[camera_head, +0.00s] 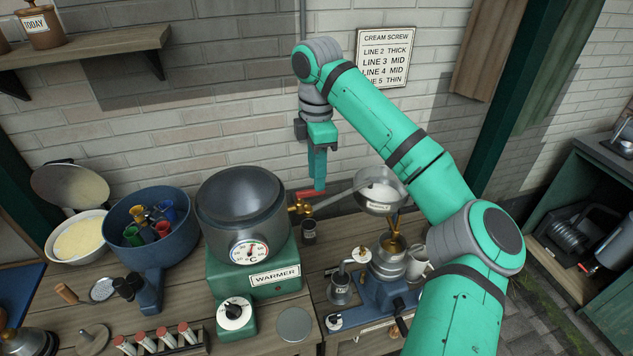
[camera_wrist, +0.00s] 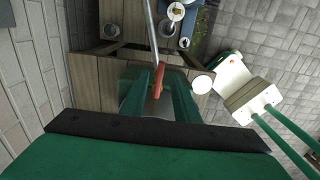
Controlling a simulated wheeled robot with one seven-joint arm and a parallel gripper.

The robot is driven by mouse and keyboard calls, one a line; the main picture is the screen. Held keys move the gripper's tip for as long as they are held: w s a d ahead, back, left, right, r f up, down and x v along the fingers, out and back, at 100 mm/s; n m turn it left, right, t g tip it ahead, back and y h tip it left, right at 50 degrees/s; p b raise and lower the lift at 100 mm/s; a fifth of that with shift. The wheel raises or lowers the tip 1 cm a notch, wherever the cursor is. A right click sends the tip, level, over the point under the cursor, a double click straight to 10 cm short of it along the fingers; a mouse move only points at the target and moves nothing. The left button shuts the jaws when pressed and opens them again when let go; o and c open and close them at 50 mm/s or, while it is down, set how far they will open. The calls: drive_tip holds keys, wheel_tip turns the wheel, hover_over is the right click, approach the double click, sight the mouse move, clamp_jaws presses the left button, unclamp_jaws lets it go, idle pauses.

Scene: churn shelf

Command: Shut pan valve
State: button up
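The pan valve is a brass fitting (camera_head: 300,208) with a red lever (camera_head: 310,193), low on the right side of the dark round warmer pan (camera_head: 243,205). In the head view the lever lies roughly level, pointing right near the grey spout pipe. My gripper (camera_head: 319,188) points straight down from above, its green fingertips at the lever. In the wrist view the red lever (camera_wrist: 160,80) shows between the two fingers. Whether the fingers press on it or stand slightly apart from it is unclear.
The pipe leads right to a metal bowl (camera_head: 381,191) above a blue-based machine (camera_head: 380,290). A blue pot (camera_head: 150,245) with coloured items stands left of the green warmer base (camera_head: 225,270). A rack of red-topped tubes (camera_head: 165,343) is at the front. The brick wall is close behind.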

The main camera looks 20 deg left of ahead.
sight(311, 195)
drive_tip(key=shift+f, duration=1.55)
clamp_jaws()
